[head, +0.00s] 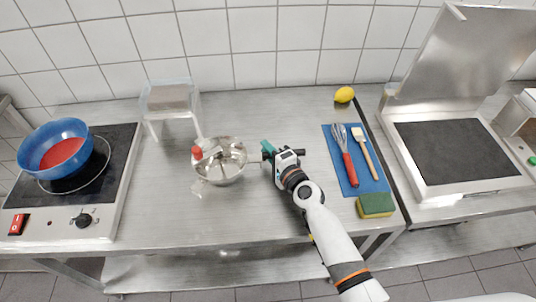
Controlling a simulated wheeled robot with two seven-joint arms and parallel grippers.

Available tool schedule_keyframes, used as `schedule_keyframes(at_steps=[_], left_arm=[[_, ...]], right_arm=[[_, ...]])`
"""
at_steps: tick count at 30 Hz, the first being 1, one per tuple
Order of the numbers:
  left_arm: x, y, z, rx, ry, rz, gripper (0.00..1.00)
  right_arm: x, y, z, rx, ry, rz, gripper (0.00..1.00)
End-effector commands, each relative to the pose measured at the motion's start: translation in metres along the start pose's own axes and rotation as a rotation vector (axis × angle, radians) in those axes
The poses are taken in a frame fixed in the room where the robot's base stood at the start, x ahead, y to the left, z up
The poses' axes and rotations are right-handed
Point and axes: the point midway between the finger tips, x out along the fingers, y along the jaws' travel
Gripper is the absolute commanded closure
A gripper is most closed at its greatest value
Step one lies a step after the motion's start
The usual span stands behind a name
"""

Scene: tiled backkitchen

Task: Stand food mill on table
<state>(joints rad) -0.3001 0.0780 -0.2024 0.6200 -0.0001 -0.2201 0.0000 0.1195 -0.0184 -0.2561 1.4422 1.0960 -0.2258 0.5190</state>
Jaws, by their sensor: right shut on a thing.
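The food mill (231,172) is a shiny metal bowl with a red knob at its upper left. It is at the middle of the metal table (280,215), with its open top facing up. I cannot tell whether its base rests flat on the table. My left gripper is not in view.
A clear stand (168,98) is behind the mill. A hob with a blue pan (39,151) is at left. At right are a blue mat (341,179) with a whisk and brush, a sponge (375,205), a lemon (344,95) and a grill (455,150). The table's front is clear.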

Motion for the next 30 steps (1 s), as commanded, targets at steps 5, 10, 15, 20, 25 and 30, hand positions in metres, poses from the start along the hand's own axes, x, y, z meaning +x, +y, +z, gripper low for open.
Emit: schedule_keyframes(at_steps=[5,10,15,20,25,30], left_arm=[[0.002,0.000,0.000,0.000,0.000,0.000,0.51],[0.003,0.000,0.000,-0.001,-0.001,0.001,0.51],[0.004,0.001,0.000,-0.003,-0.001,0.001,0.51],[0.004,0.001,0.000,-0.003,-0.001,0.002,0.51],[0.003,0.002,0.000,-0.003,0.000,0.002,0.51],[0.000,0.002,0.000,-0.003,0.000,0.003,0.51]], right_arm=[[0.001,-0.001,0.000,0.003,-0.001,0.007,1.00],[0.001,-0.002,0.000,0.003,-0.001,0.006,1.00],[0.001,-0.005,0.000,0.001,-0.001,0.002,0.64],[0.001,-0.005,0.000,0.000,-0.001,0.002,0.58],[0.001,-0.004,0.000,0.001,-0.001,0.002,0.58],[-0.015,-0.004,0.001,0.000,-0.001,0.000,0.58]])
